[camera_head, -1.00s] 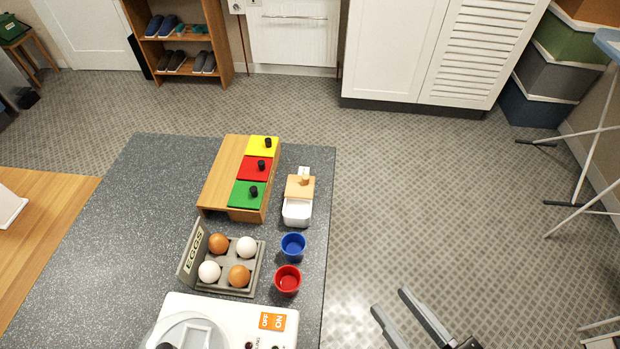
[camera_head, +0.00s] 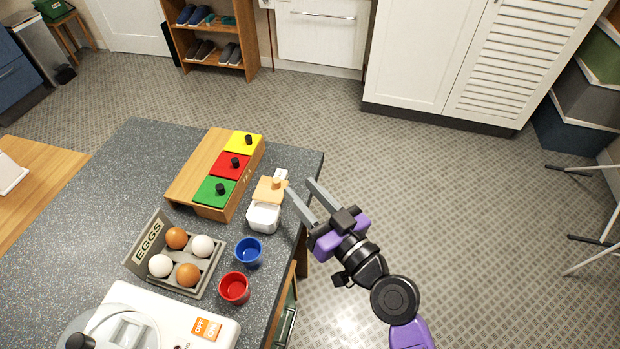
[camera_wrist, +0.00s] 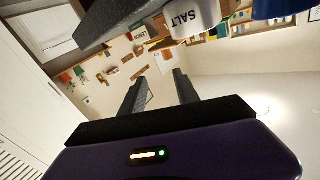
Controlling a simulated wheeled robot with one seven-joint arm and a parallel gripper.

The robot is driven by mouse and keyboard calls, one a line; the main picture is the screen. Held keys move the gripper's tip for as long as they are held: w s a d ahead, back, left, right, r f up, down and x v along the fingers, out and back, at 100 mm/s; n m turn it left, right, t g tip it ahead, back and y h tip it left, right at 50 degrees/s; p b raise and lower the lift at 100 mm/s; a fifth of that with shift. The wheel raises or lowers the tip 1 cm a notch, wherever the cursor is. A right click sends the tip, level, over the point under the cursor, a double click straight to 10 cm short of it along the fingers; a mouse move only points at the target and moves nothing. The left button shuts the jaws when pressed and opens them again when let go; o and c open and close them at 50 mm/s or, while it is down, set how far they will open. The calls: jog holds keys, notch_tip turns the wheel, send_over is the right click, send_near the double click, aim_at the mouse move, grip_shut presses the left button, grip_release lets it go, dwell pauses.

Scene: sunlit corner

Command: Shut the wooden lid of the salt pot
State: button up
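The salt pot (camera_head: 264,217) is a white pot near the right edge of the dark speckled counter. Its wooden lid (camera_head: 267,193), with a small knob, sits at the pot's far side, and the white near part is uncovered, so the lid looks open; its exact tilt is hard to tell. In the wrist view the pot (camera_wrist: 193,17) shows the word SALT at the top, and the lid is not clear there. My gripper (camera_head: 299,186) is open and empty, just right of the lid, with its fingers apart. I see no contact with the lid.
A wooden box (camera_head: 190,180) with yellow, red and green lids stands left of the pot. A blue cup (camera_head: 248,252), a red cup (camera_head: 234,288) and an egg box (camera_head: 208,286) are nearer.

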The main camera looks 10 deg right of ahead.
aim_at(279, 184)
jog(key=shift+s+a+f+n+g+y, duration=0.3)
jog(key=shift+a+f+n+g+y, duration=0.35)
jog(key=shift+n, duration=0.55)
jog(key=p+x, duration=0.2)
jog(key=x, duration=0.5)
jog(key=shift+f, duration=0.1)
grip_shut()
dwell(0.5)
